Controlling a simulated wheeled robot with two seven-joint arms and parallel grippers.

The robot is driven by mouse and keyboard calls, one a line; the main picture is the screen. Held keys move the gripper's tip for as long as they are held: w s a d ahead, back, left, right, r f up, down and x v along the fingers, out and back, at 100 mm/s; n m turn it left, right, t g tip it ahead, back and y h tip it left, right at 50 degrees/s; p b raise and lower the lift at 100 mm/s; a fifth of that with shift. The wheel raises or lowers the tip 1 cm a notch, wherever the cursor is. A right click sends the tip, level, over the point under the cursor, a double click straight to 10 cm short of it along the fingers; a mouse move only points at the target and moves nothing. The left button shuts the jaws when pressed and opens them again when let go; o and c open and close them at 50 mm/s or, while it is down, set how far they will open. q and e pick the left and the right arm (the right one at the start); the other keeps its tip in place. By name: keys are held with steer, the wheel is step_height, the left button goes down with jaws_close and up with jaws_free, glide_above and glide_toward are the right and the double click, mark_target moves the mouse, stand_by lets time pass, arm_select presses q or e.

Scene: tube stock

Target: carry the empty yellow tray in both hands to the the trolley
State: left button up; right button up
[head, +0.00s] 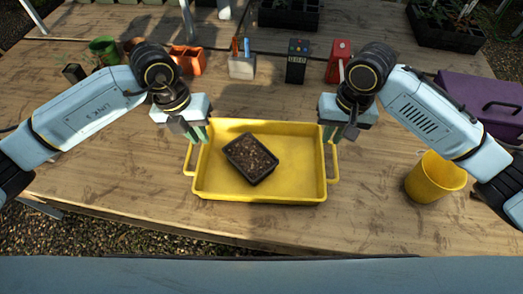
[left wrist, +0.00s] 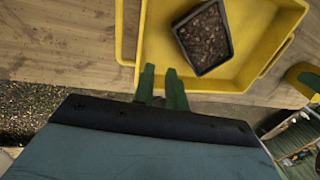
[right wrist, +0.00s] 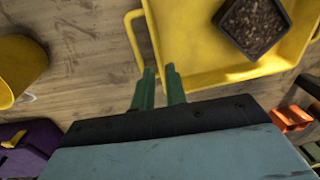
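The yellow tray (head: 310,192) lies on the wooden table in front of me, with a loop handle at each short end. It is not empty: a black pot of dark soil (head: 251,158) sits in it, left of centre. My left gripper (head: 200,138) is above the tray's left end, near the left handle (head: 189,160). My right gripper (head: 334,137) is above the right end, near the right handle (head: 333,163). In both wrist views the green fingers are apart with nothing between them. I cannot make out a trolley.
A yellow bucket (head: 435,178) stands on the right, with a purple box (head: 485,100) behind it. A white tool holder (head: 242,67), a black device (head: 297,62), a red item (head: 338,60) and orange pots (head: 187,60) stand behind the tray. The table in front is clear.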

mark_target(205, 163)
arm_select(q)
steer(key=shift+w+a+r+y, duration=0.1)
steer(key=shift+w+a+y, duration=0.2)
steer(key=shift+a, duration=0.3)
steer(key=shift+w+a+y, duration=0.15)
steer(key=shift+a+y, duration=0.25)
steer(key=shift+a, duration=0.2)
arm_select(e)
steer(key=shift+w+d+r, duration=0.25)
